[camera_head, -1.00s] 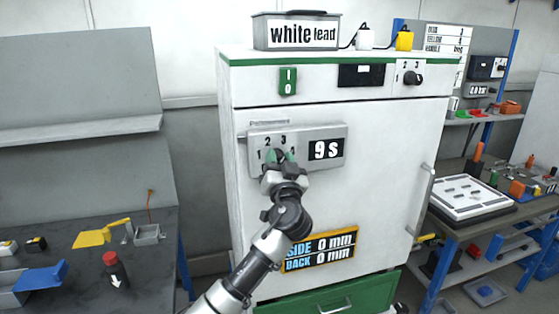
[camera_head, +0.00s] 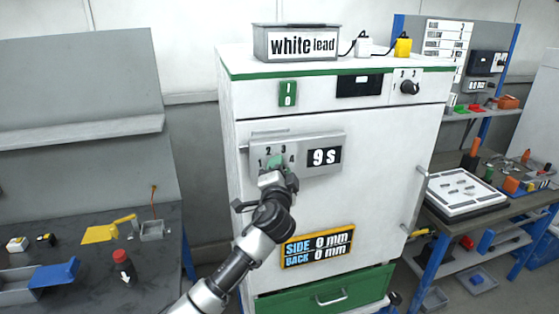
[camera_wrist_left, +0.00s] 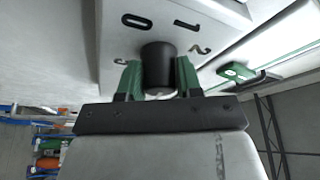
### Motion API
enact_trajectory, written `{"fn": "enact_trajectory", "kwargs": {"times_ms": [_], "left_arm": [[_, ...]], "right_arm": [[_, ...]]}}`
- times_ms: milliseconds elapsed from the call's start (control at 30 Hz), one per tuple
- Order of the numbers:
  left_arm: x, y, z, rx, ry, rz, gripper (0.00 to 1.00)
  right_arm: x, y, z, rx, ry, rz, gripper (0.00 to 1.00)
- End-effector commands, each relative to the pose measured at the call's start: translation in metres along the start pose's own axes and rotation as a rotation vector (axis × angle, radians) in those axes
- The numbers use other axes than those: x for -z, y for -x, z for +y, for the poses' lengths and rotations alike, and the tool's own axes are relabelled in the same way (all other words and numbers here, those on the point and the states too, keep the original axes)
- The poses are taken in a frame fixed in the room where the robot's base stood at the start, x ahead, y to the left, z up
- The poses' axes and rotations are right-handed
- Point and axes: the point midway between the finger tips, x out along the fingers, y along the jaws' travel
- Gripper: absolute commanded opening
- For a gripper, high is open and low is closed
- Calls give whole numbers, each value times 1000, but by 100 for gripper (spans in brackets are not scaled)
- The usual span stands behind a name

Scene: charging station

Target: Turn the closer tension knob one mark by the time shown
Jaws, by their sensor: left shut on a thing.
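The closer tension knob is on a grey plate (camera_head: 310,138) on the white cabinet door, with marks 1 to 4 and a display (camera_head: 324,157) reading 9 s. My left gripper (camera_head: 276,162) is at the knob, with its green fingertips over the dial, and hides the knob in the head view. In the left wrist view the black knob (camera_wrist_left: 158,64) sits between the green fingers (camera_wrist_left: 158,78), which are shut on it. Its pointer direction is not visible. My right gripper is not in view.
A yellow-framed sign (camera_head: 317,247) reads side 0 mm, back 0 mm. A green drawer (camera_head: 315,294) is below, and a door handle (camera_head: 417,197) is at right. A second black knob (camera_head: 409,87) is higher up. Workbenches stand on both sides.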

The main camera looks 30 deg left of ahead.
Motion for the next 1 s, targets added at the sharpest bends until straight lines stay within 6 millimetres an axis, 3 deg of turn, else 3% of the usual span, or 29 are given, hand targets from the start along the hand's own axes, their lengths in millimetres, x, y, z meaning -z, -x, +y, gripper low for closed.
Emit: {"fn": "enact_trajectory", "kwargs": {"times_ms": [200,700,733,900,1000], "left_arm": [[1,0,0,-25,-57,0,11],[0,0,1,-31,-72,0,11],[0,0,1,-31,-72,0,36],[0,0,1,-31,-72,0,60],[0,0,1,-30,-72,0,60]], "right_arm": [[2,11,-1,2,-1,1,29],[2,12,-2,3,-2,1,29],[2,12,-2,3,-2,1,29],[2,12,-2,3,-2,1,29],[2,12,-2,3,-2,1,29]]}}
